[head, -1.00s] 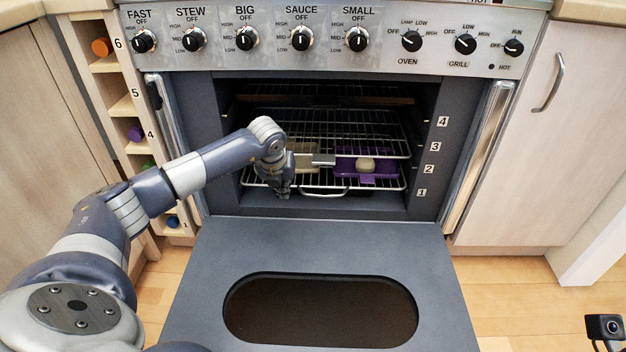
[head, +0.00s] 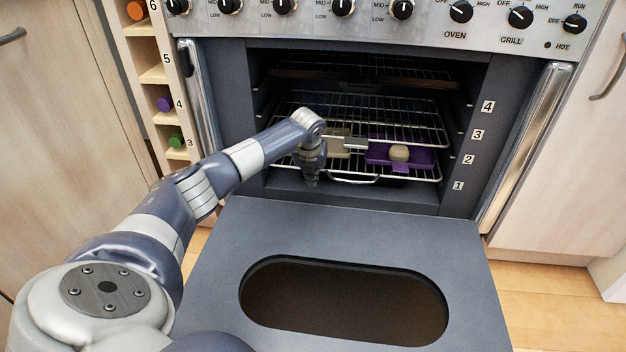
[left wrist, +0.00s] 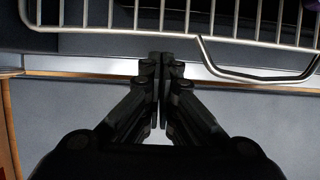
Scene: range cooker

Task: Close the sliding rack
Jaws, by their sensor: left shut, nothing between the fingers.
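The open oven holds wire racks. The lower rack (head: 415,177) bears a tan tray (head: 339,147) and a purple tray (head: 424,157) with a pale round item in it. A looped handle (head: 352,181) hangs at its front edge, and shows in the left wrist view (left wrist: 258,76). Another rack (head: 400,128) sits above it. My left gripper (head: 312,182) points down at the lower rack's front, left of the handle. In the left wrist view its fingers (left wrist: 160,62) are together and empty, near the front bar; I cannot tell whether they touch it. My right gripper is out of view.
The oven door (head: 215,270) lies folded down in front, with a dark oval window. Metal handles and cupboards flank the oven. A narrow bottle shelf (head: 152,74) stands at the left. Knobs line the panel above.

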